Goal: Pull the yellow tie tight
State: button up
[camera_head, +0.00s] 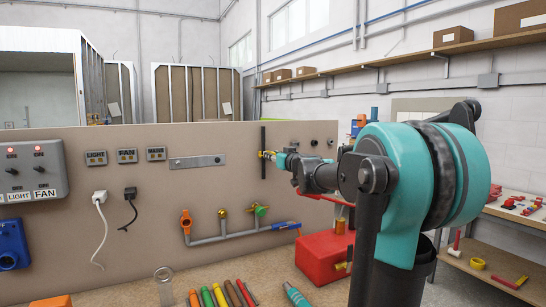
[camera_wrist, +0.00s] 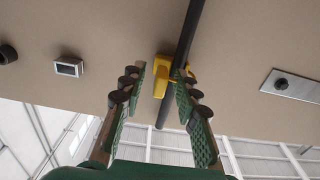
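The yellow tie (camera_head: 267,155) is on a dark vertical bar or cable (camera_head: 263,136) on the tan panel. In the wrist view the yellow tie (camera_wrist: 161,77) shows a blocky yellow part beside the dark bar (camera_wrist: 187,42), with a small yellow piece on the bar's other side. My gripper (camera_head: 277,158) is at the panel close to the tie. In the wrist view my gripper's two fingers (camera_wrist: 160,82) are apart, with the tie's blocky part in the gap near the fingertips. I cannot tell whether either finger touches it.
The tan panel (camera_head: 150,225) also bears a metal plate (camera_head: 197,161), small sockets, a pipe with valves (camera_head: 223,238) and a grey switch box (camera_head: 32,170). A wall shelf (camera_head: 400,59) is at upper right.

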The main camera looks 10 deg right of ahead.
jog(key=shift+w, duration=0.15)
grip_shut()
dwell(0.4)
